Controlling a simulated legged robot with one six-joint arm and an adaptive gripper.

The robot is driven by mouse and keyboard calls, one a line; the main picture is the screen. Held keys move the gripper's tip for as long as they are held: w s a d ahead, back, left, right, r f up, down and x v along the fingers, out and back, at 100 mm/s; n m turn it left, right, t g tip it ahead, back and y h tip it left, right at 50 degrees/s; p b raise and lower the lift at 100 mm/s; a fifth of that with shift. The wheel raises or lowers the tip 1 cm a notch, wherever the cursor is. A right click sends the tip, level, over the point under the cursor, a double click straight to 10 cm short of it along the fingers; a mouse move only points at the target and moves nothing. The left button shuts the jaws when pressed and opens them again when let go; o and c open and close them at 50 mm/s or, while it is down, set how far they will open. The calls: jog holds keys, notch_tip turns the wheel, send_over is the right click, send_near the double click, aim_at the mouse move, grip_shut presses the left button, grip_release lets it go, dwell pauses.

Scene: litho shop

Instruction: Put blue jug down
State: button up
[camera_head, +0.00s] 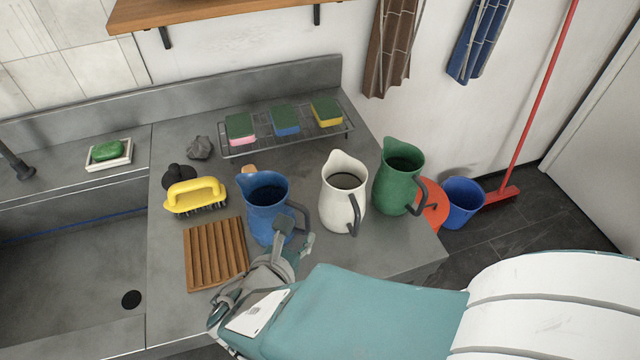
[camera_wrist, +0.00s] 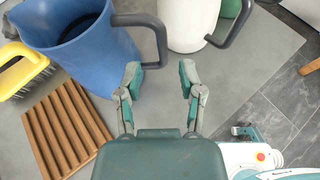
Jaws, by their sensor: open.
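The blue jug (camera_head: 266,207) stands upright on the grey counter, beside the wooden slatted rack and left of the white jug (camera_head: 338,190). In the wrist view the blue jug (camera_wrist: 85,50) is at the upper left, its dark handle (camera_wrist: 158,38) reaching toward my gripper (camera_wrist: 160,77). My gripper is open, with nothing between its fingers. The left fingertip is close to the lower part of the handle; I cannot tell if they touch. In the head view my gripper (camera_head: 293,238) is in front of the blue jug and hides part of its lower right side.
A green jug (camera_head: 399,177) stands right of the white one, near the counter's right edge. The wooden rack (camera_head: 215,254) and a yellow brush (camera_head: 195,195) are at the left. A wire rack (camera_head: 290,137) with sponges is behind. A sink (camera_head: 70,290) lies left. Bare counter shows front right.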

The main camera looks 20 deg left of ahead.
jog(key=v, duration=0.6)
jog(key=shift+s, duration=0.3)
jog(key=shift+r, duration=0.15)
jog(key=w+d+r+m+g+h, duration=0.1)
jog(key=w+d+m+g+h, duration=0.25)
jog(key=d+m, duration=0.5)
jog(key=w+d+r+m+g+h, duration=0.1)
jog(key=w+d+m+g+h, duration=0.15)
jog(key=w+d+m, duration=0.55)
jog(key=s+d+r+m+g+y, duration=0.1)
jog(key=s+d+r+m+y, duration=0.1)
jog(key=d+m, duration=0.6)
jog(key=s+d+r+m+y, duration=0.3)
jog(key=d+m, duration=0.5)
jog(key=m, duration=0.4)
jog(key=shift+s+r+g, duration=0.4)
jog(key=shift+s+r, duration=0.15)
jog(key=shift+r, duration=0.05)
